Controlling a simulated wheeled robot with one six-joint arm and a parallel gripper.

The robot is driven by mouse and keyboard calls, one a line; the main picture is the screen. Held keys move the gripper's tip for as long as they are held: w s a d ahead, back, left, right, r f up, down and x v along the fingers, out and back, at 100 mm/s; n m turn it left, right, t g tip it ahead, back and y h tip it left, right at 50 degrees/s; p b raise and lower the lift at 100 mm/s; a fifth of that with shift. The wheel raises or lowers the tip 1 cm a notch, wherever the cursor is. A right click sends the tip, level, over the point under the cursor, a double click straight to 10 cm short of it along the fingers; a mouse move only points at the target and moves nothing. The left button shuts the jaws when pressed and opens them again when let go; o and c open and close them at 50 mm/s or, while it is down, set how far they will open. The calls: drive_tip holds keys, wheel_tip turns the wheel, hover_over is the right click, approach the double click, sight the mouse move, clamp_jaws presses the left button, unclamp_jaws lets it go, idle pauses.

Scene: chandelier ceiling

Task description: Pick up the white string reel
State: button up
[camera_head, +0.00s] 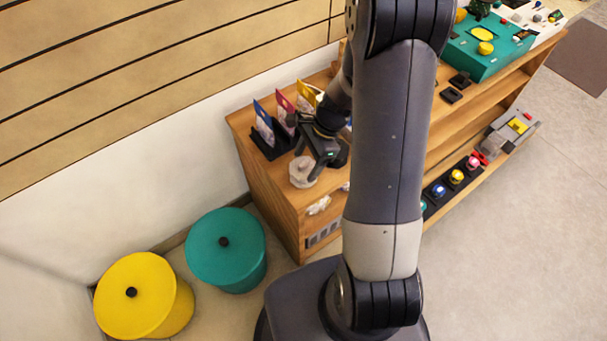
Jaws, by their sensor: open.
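A round, whitish reel (304,171), which looks like the white string reel, sits on the near left corner of the wooden counter (290,202). My gripper (309,164) is just above and beside the reel, pointing down and left, with its fingers apart. One finger overlaps the reel in this view, so I cannot tell whether they touch. Part of the reel's upper right side is hidden by the gripper. My arm hides the middle of the counter.
A dark holder (270,148) with blue, red and yellow cards stands behind the reel. A clear-looking small item (318,205) lies at the counter's front, below the reel. Green (227,250) and yellow (137,297) lidded bins stand on the floor. A teal box (485,50) is at the far right.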

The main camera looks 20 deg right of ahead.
sight(306, 162)
drive_tip(key=shift+b+x, duration=0.9)
drive_tip(key=shift+x, duration=0.65)
drive_tip(key=shift+r, duration=0.1)
drive_tip(key=c, duration=0.6)
drive_tip(key=shift+o, duration=0.2)
